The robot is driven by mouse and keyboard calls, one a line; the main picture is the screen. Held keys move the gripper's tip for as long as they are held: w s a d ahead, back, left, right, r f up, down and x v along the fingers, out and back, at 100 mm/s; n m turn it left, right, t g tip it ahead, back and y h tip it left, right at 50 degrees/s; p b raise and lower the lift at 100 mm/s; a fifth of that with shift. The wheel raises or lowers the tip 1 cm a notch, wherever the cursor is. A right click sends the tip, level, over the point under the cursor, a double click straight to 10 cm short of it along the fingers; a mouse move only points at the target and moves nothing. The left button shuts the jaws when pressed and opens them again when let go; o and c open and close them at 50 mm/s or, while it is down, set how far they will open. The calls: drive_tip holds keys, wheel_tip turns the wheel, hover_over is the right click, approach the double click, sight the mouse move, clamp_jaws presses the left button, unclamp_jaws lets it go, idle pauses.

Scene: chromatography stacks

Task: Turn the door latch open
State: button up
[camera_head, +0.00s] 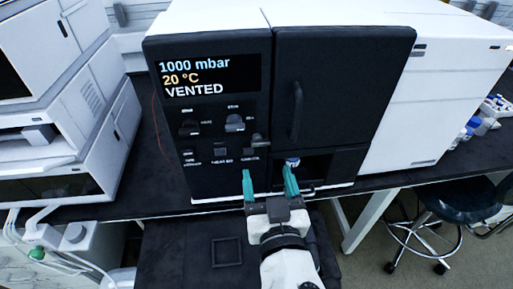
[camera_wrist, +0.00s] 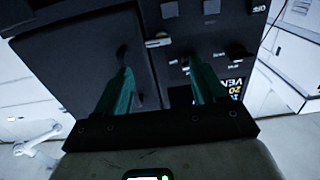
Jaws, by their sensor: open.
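The black instrument door (camera_head: 345,85) is shut, with a dark vertical handle (camera_head: 296,97) near its left edge. A small grey latch lever (camera_head: 258,141) sits on the panel by the door's lower left edge, and it points roughly sideways. The latch also shows in the wrist view (camera_wrist: 158,41), beyond and between the fingers. My gripper (camera_head: 268,177) is open and empty, with teal fingers, low in front of the instrument and below the latch in the head view. In the wrist view my gripper (camera_wrist: 162,68) appears clear of the latch.
The display (camera_head: 208,77) reads 1000 mbar, 20 °C, VENTED. Several knobs and buttons (camera_head: 235,123) lie left of the latch. A blue-capped item (camera_head: 292,162) shows in the dark opening below the door. A white instrument (camera_head: 65,125) stands left; a stool (camera_head: 450,205) is at right.

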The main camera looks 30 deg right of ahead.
sight(261, 144)
drive_tip(key=p+x, duration=0.2)
drive_tip(key=x, duration=0.6)
drive_tip(key=shift+w+d, duration=0.2)
drive_tip(key=shift+w, duration=0.1)
drive_tip(key=c, duration=1.1)
drive_tip(key=shift+o, duration=0.2)
